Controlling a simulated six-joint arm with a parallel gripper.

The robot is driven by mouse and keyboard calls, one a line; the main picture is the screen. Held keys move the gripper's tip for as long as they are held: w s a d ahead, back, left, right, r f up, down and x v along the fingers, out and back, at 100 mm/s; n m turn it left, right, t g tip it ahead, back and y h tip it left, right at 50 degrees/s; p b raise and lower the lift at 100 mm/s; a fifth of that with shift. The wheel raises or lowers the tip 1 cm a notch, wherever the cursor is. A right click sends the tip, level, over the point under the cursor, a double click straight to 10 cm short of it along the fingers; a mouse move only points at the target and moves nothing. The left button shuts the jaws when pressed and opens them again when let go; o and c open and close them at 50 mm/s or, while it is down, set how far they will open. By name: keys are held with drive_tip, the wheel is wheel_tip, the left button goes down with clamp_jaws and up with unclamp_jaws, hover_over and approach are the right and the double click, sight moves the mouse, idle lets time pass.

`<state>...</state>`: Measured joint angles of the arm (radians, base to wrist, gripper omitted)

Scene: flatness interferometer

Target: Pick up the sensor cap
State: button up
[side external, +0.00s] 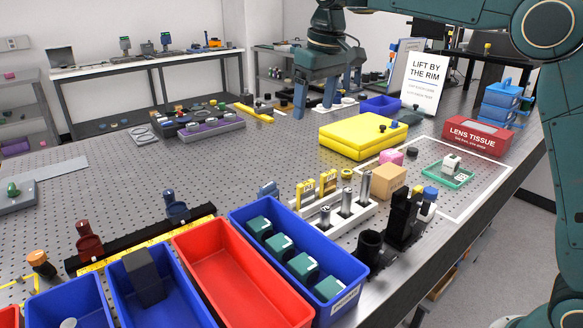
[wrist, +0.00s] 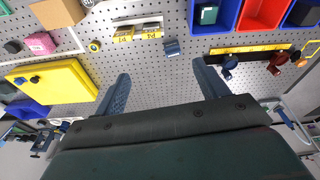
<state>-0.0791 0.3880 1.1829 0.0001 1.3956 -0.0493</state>
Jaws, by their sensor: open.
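My gripper (side external: 315,104) hangs open and empty above the far part of the perforated table. In the wrist view my gripper (wrist: 160,72) shows two blue fingers spread wide with only bare table between them. I cannot tell for sure which item is the sensor cap. A small black round piece (side external: 411,151) lies beside the pink block (side external: 390,157); a dark round piece also shows in the wrist view (wrist: 12,47) beside the pink block. Another small dark piece (wrist: 35,79) sits on the yellow case (wrist: 62,85). My gripper touches none of these.
Red and blue bins (side external: 240,282) line the near edge. A white rack with upright posts (side external: 345,208), a tan block (side external: 389,182) and a red lens tissue box (side external: 477,136) stand at the right. A sign (side external: 424,75) stands behind. The middle of the table is mostly clear.

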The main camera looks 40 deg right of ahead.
drive_tip(key=w+a+f+g, duration=0.1)
drive_tip(key=w+a+f, duration=0.1)
drive_tip(key=w+f, duration=0.5)
drive_tip(key=n+g, duration=0.1)
hover_over(269, 185)
wheel_tip(269, 185, down, 6)
drive_tip(key=shift+f, duration=0.15)
drive_tip(key=shift+f, duration=0.2)
drive_tip(key=shift+f, duration=4.15)
drive_tip(key=shift+s+f, duration=0.1)
drive_tip(key=shift+f, duration=2.5)
